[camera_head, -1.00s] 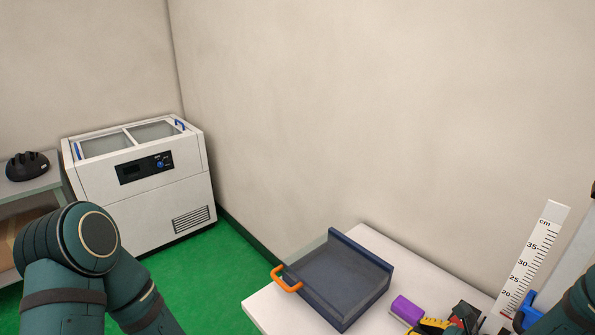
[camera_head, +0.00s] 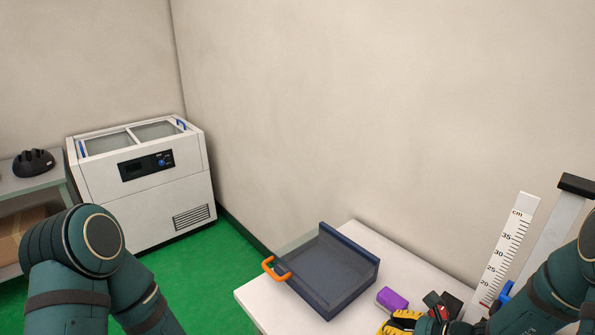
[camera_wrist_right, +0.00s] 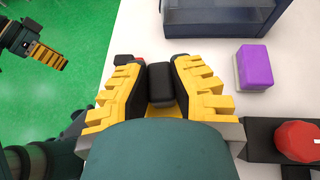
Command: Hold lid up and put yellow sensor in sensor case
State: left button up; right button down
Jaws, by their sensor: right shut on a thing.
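The sensor case (camera_head: 335,302) is a dark blue box with a clear lid and an orange handle (camera_head: 272,270). It lies on the white table, lid seemingly down; its edge shows in the right wrist view (camera_wrist_right: 220,22). A little yellow shows below the block; I cannot tell whether this is the yellow sensor. My left gripper (camera_wrist_right: 48,55) hangs over the green floor, its jaw opening unclear.
A red knob (camera_wrist_right: 298,140) on a dark base is to the right. A centimetre scale (camera_head: 508,250) stands upright. A white chest (camera_head: 145,190) is far left.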

jog(key=shift+w+a+r+n+g+y, duration=0.1)
jog(key=shift+w+a+n+g+y, duration=0.15)
jog(key=shift+a, duration=0.7)
jog(key=shift+w+a+r+n+g+y, duration=0.15)
jog(key=shift+w+a+n, duration=0.15)
jog(key=shift+a, duration=0.65)
jog(key=shift+f, duration=0.1)
